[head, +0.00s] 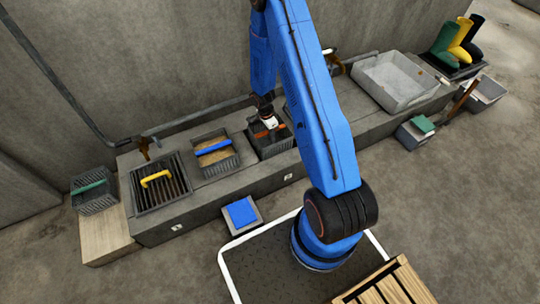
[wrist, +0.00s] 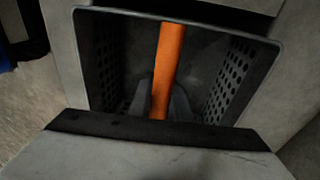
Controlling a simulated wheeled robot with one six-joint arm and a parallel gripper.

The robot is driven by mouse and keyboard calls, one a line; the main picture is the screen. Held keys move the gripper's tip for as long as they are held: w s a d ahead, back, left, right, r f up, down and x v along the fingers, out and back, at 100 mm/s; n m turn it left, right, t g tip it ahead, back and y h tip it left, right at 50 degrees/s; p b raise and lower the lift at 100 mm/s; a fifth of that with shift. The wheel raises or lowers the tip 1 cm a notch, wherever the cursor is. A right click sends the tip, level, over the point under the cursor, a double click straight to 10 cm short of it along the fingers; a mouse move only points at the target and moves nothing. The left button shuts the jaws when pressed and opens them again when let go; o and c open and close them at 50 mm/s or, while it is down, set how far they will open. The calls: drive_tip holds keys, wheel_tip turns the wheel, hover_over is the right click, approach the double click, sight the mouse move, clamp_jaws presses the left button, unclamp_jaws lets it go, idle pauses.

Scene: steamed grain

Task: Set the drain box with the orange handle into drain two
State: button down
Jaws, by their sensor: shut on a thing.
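The drain box with the orange handle (head: 262,146) is a dark box at the middle of the concrete bench, partly hidden by my arm. In the wrist view its perforated walls (wrist: 232,75) and pale rim show, and the orange handle (wrist: 168,60) runs up the middle. My gripper (head: 268,124) is above it; in the wrist view its dark fingers (wrist: 160,100) are shut on the orange handle. The box is near the bench section with a small white mark (head: 289,178) on its front. I cannot tell whether it is fully seated or still raised.
Left of it on the bench are a blue-handled box (head: 232,161) with brown contents and a yellow-handled grate (head: 140,196). A green-handled box (head: 95,205) stands at far left. A grey basin (head: 395,82) is at right. A blue-topped block (head: 241,212) stands in front.

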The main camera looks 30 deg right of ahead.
drive_tip(key=shift+f, duration=5.25)
drive_tip(key=c, duration=1.7)
unclamp_jaws()
drive_tip(key=shift+f, duration=0.1)
drive_tip(key=shift+o, duration=0.2)
